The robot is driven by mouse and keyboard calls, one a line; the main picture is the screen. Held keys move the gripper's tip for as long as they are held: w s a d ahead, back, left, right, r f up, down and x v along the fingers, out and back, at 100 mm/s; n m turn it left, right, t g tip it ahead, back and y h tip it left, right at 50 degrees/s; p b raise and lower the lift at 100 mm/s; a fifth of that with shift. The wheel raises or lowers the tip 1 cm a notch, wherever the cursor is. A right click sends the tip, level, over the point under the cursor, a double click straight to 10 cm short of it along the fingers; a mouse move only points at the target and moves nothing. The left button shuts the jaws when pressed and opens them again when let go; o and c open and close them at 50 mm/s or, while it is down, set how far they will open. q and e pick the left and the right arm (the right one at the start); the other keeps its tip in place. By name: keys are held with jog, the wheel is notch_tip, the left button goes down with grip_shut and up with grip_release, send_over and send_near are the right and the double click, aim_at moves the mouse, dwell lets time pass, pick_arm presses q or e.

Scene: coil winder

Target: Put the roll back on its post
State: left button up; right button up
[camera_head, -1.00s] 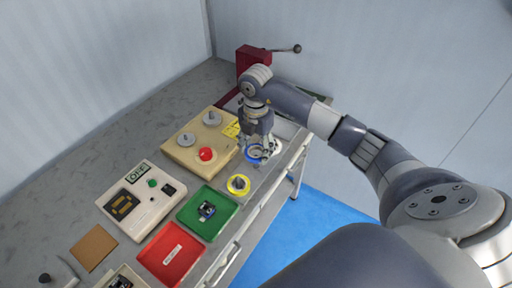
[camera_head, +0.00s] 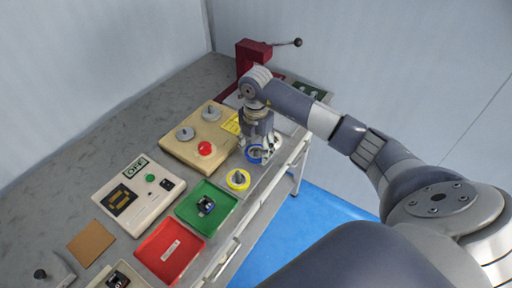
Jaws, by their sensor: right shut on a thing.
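A blue-rimmed roll (camera_head: 253,155) is at the fingertips of my right gripper (camera_head: 261,151), at the right front edge of the table. The gripper is shut on it from above and hides much of it. Whether the roll touches the surface below cannot be told. A yellow roll (camera_head: 238,180) with a dark post through its middle stands just nearer, to the lower left. The post for the blue roll is not visible. My left gripper is not in view.
A beige box (camera_head: 172,149) with two grey discs and a red button stands left of the gripper. A green tray (camera_head: 218,219), a red tray (camera_head: 151,263) and a white control box (camera_head: 146,216) lie nearer. A dark red lever press (camera_head: 247,52) stands behind.

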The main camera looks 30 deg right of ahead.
jog(key=shift+f+b, duration=0.9)
jog(key=shift+f, duration=0.55)
jog(key=o, duration=1.2)
jog(key=shift+r, duration=0.1)
jog(key=shift+w+r, duration=0.1)
jog(key=shift+r, duration=0.25)
notch_tip(320, 180, up, 11)
jog(key=shift+r, duration=0.1)
